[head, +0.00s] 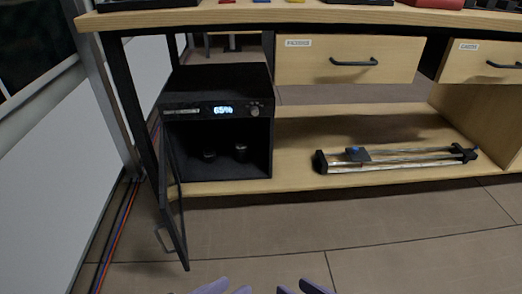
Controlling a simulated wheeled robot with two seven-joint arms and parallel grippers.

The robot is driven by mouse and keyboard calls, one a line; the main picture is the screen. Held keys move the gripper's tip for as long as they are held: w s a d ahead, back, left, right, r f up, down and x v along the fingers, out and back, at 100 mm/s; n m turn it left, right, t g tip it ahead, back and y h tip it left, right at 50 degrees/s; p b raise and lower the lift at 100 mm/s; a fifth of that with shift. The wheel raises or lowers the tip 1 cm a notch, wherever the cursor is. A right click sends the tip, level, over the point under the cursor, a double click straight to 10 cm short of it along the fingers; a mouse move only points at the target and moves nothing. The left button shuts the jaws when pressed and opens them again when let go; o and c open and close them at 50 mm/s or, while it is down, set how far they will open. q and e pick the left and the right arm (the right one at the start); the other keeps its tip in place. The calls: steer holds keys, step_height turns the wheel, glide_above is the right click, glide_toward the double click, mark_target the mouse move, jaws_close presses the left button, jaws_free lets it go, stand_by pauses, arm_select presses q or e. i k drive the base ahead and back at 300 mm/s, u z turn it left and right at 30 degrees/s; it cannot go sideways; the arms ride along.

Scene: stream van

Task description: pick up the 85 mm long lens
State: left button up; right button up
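A black dry cabinet (216,85) stands on the lower shelf at the left, with a lit display reading 65%. Its glass door (173,205) hangs open toward me on the left. Inside are two small dark cylinders that look like lenses, a left one (209,155) and a slightly taller right one (241,152). I cannot tell which is the 85 mm long lens. My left gripper (228,289) and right gripper (300,289) show only their fingertips at the bottom edge. Both have their fingers apart with nothing between them, well in front of the cabinet.
A camera slider (400,160) with rails lies on the lower shelf (300,120) at the right. Two closed drawers (350,60) (490,60) hang under the desktop (240,14). Cables (118,235) run along the left wall. The floor in front is clear.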

mark_target(240, 142)
steer(key=z, duration=0.75)
steer(key=i, duration=0.65)
steer(key=u, duration=2.2)
steer(key=i, duration=0.5)
steer(key=u, duration=0.1)
